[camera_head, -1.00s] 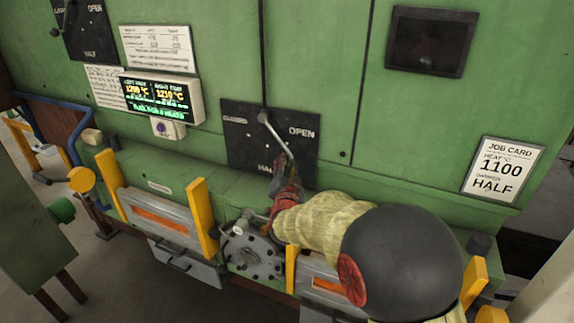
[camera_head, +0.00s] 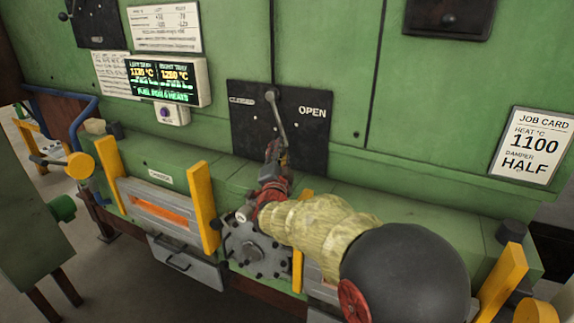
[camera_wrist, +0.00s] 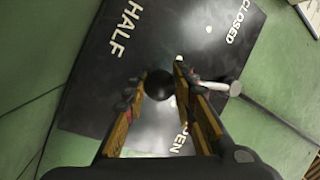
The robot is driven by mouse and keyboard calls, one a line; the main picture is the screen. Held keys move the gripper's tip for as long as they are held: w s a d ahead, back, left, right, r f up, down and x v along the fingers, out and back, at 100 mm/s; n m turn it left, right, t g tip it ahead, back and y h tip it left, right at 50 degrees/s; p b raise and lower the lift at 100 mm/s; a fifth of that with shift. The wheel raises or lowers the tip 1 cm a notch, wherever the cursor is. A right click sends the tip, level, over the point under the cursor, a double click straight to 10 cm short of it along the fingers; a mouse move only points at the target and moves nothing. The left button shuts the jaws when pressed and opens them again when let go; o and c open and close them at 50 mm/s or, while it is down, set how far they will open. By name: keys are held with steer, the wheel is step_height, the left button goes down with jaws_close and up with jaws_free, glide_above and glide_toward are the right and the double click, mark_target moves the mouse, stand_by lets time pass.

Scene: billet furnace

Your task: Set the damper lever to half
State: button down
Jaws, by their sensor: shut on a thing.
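The damper lever (camera_head: 278,118) is a grey rod on a black plate (camera_head: 245,130) marked CLOSED at left and OPEN at right. It hangs down from its pivot, tilted slightly right. My gripper (camera_head: 275,155) is at its lower end and covers the HALF mark in the head view. In the wrist view, the lever's round black knob (camera_wrist: 160,84) is between the fingers of my gripper (camera_wrist: 163,88), which is shut on it. There the HALF and OPEN marks show on either side of the knob, and the grey pivot (camera_wrist: 236,88) lies to the right.
A job card (camera_head: 532,147) reads heat 1100, damper HALF. A lit temperature display (camera_head: 165,83) is left of the plate. Another lever plate (camera_head: 97,22) is at upper left.

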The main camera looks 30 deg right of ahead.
steer(key=w+a+m+b, duration=0.1)
steer(key=b, duration=0.1)
steer(key=w+f+m+h+b, duration=0.1)
steer(key=b, duration=0.1)
steer(key=shift+w+a+f+b, duration=0.15)
steer(key=shift+a+f+b, duration=0.05)
steer(key=shift+a+b, duration=0.2)
steer(key=w+a+m+b, duration=0.1)
steer(key=b, duration=0.1)
steer(key=shift+w+m+h+b, duration=0.15)
steer(key=shift+m+h+b, duration=0.15)
steer(key=shift+m, duration=0.1)
steer(key=shift+w+a+r+m+b, duration=0.2)
steer(key=shift+m+b, duration=0.1)
steer(key=c, duration=1.4)
jaws_free()
steer(key=v, duration=1.2)
steer(key=shift+f, duration=0.2)
